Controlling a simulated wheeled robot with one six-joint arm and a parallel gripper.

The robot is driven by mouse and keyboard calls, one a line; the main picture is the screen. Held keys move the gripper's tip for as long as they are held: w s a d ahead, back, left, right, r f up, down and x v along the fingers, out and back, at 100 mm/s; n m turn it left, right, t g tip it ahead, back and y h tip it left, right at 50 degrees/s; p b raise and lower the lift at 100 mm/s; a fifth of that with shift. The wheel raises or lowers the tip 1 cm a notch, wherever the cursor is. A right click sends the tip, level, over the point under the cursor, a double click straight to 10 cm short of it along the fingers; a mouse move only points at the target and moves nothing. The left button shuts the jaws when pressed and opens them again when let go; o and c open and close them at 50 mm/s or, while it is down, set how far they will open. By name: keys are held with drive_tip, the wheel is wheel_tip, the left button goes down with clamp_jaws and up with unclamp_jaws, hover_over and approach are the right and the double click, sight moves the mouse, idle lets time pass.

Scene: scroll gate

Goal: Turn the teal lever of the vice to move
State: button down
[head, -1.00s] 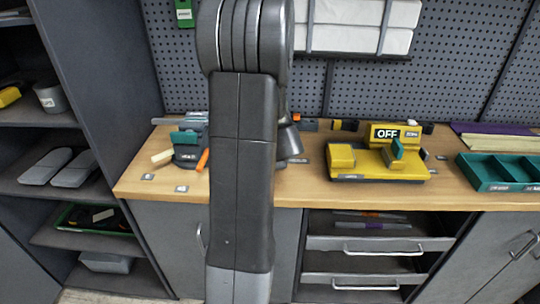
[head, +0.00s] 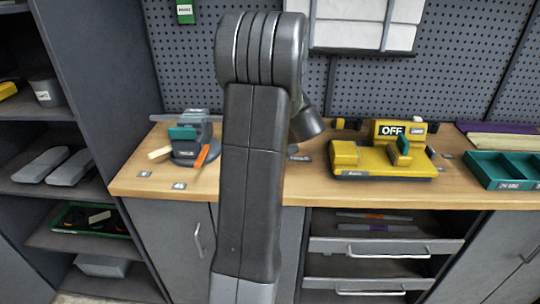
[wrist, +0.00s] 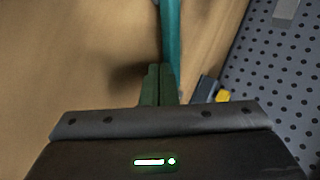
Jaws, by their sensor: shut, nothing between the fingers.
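A grey vice-like device with a teal block (head: 183,132) and an orange handle (head: 202,156) stands on the left of the bench. A yellow machine (head: 380,162) with an "OFF" sign stands right of centre; a teal lever (head: 403,147) sticks up from it. In the head view my arm hides my gripper. In the wrist view my gripper (wrist: 160,68) is shut and empty, its dark green fingers together. A long teal bar (wrist: 171,30) runs from the top edge down beside the fingers; I cannot tell what it belongs to or whether they touch.
The wooden bench (head: 130,186) has bare stretches near its front edge. A teal tray (head: 500,184) is at the right. A perforated board (head: 455,60) rises behind. Open drawers (head: 385,246) are below, and a grey shelf unit (head: 60,120) is at the left.

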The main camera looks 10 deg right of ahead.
drive_tip(key=w+n+g+y, duration=0.1)
drive_tip(key=w+n, duration=0.1)
drive_tip(key=shift+w+a+n+y+b, duration=0.1)
drive_tip(key=shift+a+n+y+b, duration=0.05)
drive_tip(key=shift+n+y+b, duration=0.25)
drive_tip(key=shift+w+a, duration=0.2)
drive_tip(key=shift+w, duration=0.25)
